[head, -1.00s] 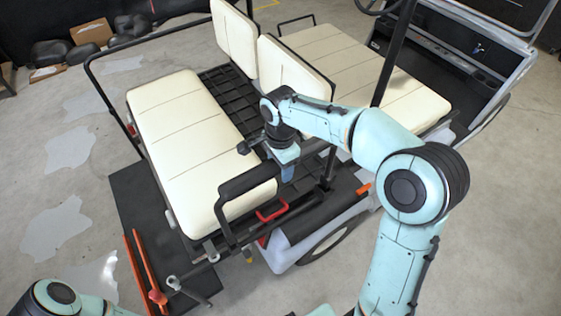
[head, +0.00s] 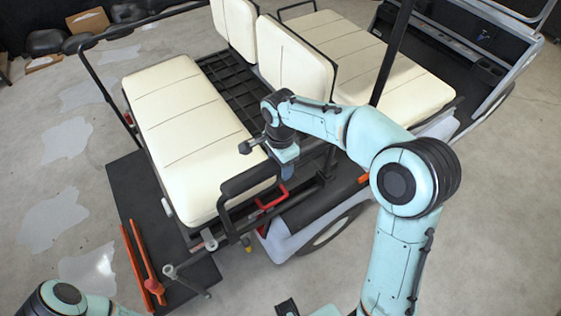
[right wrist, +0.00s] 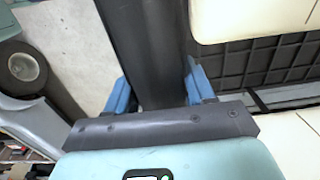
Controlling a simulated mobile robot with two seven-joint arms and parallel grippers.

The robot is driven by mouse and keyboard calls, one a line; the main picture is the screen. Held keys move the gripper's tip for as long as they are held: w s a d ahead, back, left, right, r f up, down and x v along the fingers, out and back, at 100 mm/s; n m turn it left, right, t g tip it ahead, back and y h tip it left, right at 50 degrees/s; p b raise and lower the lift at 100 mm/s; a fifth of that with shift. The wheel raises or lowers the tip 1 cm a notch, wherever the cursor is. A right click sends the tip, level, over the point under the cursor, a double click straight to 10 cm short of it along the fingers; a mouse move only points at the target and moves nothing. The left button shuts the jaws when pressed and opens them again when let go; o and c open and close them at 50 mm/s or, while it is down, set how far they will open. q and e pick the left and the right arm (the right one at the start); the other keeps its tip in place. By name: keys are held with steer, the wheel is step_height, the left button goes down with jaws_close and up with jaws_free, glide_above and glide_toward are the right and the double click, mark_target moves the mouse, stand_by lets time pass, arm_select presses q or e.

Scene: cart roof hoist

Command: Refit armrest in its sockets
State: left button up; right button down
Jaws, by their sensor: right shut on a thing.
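The armrest (head: 249,179) is a black padded bar on a bent black tube frame, beside the near end of the cream rear seat (head: 185,125). My right gripper (head: 287,169) is shut on the far end of its pad. In the right wrist view the dark pad (right wrist: 143,45) runs between the blue fingers of the gripper (right wrist: 158,90). The armrest's near leg reaches down toward the rail by the seat base; I cannot tell whether it sits in a socket. The far leg is largely hidden by the gripper.
A red handle (head: 272,196) lies just below the armrest. The cart's wheel (head: 332,230) and a seat backrest (head: 296,60) are close to my right arm. Orange bars (head: 140,265) lie on the dark platform (head: 145,195) at left. Open floor surrounds the cart.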

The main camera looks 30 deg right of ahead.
arm_select(q)
steer(key=shift+s+f, duration=0.15)
steer(key=shift+f, duration=0.1)
arm_select(e)
steer(key=shift+f, duration=0.45)
stand_by(0.6)
steer(key=shift+c, duration=1.6)
jaws_free()
arm_select(q)
steer(key=shift+w+r+p, duration=0.35)
steer(key=shift+r+p, duration=0.05)
steer(key=shift+r, duration=0.2)
steer(key=shift+w+r+p, duration=0.35)
steer(key=shift+r, duration=0.25)
arm_select(e)
step_height(320, 180, up, 13)
steer(key=shift+r, duration=0.2)
